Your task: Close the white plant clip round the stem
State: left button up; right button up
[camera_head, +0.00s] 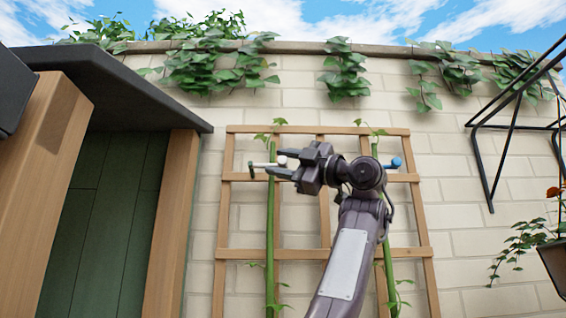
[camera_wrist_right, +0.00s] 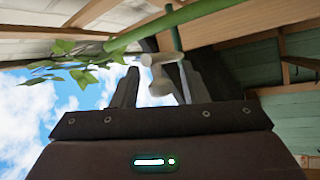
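The white plant clip (camera_head: 259,164) is at the left green stem (camera_head: 270,215), near the top of the wooden trellis. I cannot tell whether its jaws are open or closed. In the right wrist view the pale clip (camera_wrist_right: 160,76) is between my fingers, with the green stem (camera_wrist_right: 185,16) just beyond it. My right gripper (camera_head: 288,163) comes from the right, its fingers pointing left at the clip's pale knob. In the right wrist view my right gripper (camera_wrist_right: 157,82) has its fingers apart, with a gap beside the clip. My left gripper is not in view.
The trellis (camera_head: 325,253) stands against a pale brick wall (camera_head: 455,190). A blue clip (camera_head: 396,162) is at the right stem (camera_head: 389,270). A wooden post (camera_head: 172,225) and dark roof edge (camera_head: 150,95) are left. A black bracket (camera_head: 487,170) and hanging pot (camera_head: 556,262) are right.

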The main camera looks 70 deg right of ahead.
jog(key=shift+s+a+f, duration=0.1)
jog(key=shift+s+f, duration=0.05)
jog(key=shift+s, duration=0.15)
jog(key=b+v, duration=0.3)
jog(key=v, duration=0.4)
jog(key=shift+b, duration=0.3)
jog(key=shift+s, duration=0.15)
